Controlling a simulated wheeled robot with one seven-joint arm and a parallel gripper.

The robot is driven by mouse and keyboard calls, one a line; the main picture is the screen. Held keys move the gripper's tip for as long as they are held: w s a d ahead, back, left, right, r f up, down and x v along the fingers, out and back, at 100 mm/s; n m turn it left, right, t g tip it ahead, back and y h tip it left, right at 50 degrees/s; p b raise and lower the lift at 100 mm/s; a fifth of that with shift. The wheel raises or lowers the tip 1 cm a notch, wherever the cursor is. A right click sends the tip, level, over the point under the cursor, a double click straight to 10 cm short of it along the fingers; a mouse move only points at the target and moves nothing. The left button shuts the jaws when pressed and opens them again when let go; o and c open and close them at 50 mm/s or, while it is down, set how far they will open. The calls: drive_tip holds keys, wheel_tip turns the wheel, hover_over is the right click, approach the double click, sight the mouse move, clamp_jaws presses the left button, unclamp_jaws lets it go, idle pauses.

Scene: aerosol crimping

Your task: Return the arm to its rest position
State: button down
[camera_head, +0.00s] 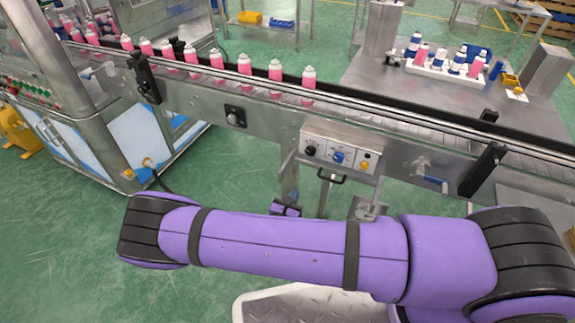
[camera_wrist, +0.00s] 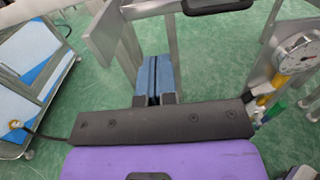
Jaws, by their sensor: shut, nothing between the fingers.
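My purple arm stretches across the bottom of the head view, from the right edge to a black-banded bend at the left. In the wrist view my gripper (camera_wrist: 154,62) points away from the camera. Its two blue-grey fingers lie side by side, shut and empty, over green floor. In the head view the gripper's fingers cannot be made out; a small purple and black part of mine shows just above the arm, below the conveyor's control box.
The conveyor (camera_head: 420,112) with several pink cans (camera_head: 275,72) runs behind my arm. Its control box (camera_head: 340,152) faces me. A metal frame with a dial gauge (camera_wrist: 298,45) stands right of the gripper; a blue-white cabinet (camera_wrist: 38,52) is left. Open floor (camera_head: 70,230) lies left of my arm.

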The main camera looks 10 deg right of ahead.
drive_tip(key=s+d+r+m+g+y, duration=0.1)
drive_tip(key=d+r+m+g, duration=0.35)
drive_tip(key=r, duration=0.75)
drive_tip(key=s+d+r+m+g+y, duration=0.15)
drive_tip(key=r+m+g, duration=0.35)
drive_tip(key=r+m, duration=0.55)
drive_tip(key=s+d+r+m+g, duration=0.2)
drive_tip(key=d+r+m+g, duration=0.25)
drive_tip(key=r, duration=0.95)
drive_tip(key=s+d+r+m+t+y, duration=0.2)
drive_tip(key=s+r+m+y, duration=0.2)
drive_tip(key=s+r, duration=0.6)
drive_tip(key=s+d+r+m+t+y, duration=0.2)
drive_tip(key=s+d+r+m+y, duration=0.1)
drive_tip(key=s+r, duration=0.7)
drive_tip(key=shift+s+m+t+y, duration=0.4)
drive_tip(key=shift+m+y, duration=0.15)
drive_tip(key=shift+m, duration=0.6)
